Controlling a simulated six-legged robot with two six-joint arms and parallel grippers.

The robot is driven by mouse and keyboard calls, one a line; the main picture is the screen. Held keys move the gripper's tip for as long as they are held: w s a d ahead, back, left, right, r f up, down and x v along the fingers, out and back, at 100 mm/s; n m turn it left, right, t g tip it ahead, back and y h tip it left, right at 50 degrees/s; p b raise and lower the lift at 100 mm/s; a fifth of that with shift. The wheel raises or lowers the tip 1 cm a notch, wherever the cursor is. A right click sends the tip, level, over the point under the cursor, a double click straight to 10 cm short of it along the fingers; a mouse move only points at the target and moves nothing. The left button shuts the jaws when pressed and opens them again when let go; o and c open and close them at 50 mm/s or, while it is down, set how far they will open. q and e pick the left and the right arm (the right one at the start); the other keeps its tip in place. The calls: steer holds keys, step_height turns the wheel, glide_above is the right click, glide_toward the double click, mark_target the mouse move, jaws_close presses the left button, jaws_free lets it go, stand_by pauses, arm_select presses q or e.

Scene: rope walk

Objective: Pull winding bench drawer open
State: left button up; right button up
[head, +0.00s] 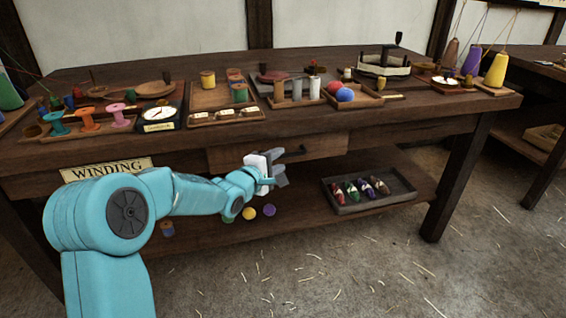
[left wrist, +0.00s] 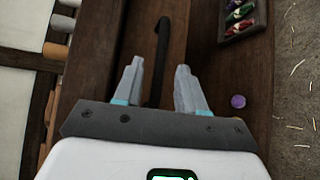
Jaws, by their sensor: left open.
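The winding bench (head: 400,130) is a dark wooden table with a sign reading WINDING (head: 108,169) at its left. Its drawer (head: 325,146) is a wooden front below the top and looks about flush with the bench. A dark bar handle (head: 297,152) is on the drawer front. My left gripper (head: 279,170) is open in front of the drawer, at the handle. In the left wrist view the handle (left wrist: 161,45) runs between the two fingers of the gripper (left wrist: 158,85), with gaps on both sides. My right gripper is out of view.
Spools, trays and a dial (head: 158,115) crowd the bench top. On the lower shelf are a tray of coloured bobbins (head: 370,205) and small balls, one yellow (head: 249,213) and one purple (head: 269,210). A bench leg (head: 455,190) stands right; the straw-strewn floor in front is clear.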

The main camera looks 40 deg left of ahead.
mark_target(284, 157)
arm_select(q)
steer(key=shift+w+f, duration=0.15)
steer(key=shift+w, duration=0.65)
steer(key=shift+w+f, duration=0.1)
steer(key=shift+w, duration=0.7)
jaws_close()
